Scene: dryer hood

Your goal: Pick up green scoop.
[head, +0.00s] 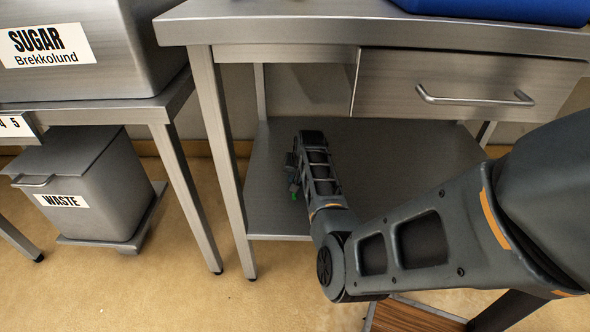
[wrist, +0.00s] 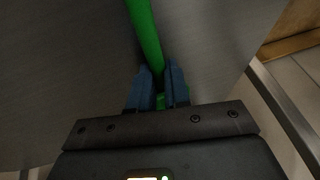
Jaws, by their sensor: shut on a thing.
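The green scoop (wrist: 146,32) shows in the wrist view as a green bar running from the top edge down between the fingers. Its far part is cut off by the frame. My gripper (wrist: 160,84) is shut on it, with one blue finger on each side. In the head view, my gripper is over the lower shelf of the steel table, mostly hidden by my arm. Only a small green bit of the scoop (head: 294,188) shows there, beside my wrist. I cannot tell whether the scoop touches the shelf.
The lower shelf (head: 400,150) looks bare to the right of my arm. Above it are the tabletop and a closed drawer (head: 455,95). A table leg (head: 222,160) stands left of my gripper. A waste bin (head: 85,185) and a sugar bin (head: 80,50) are at left.

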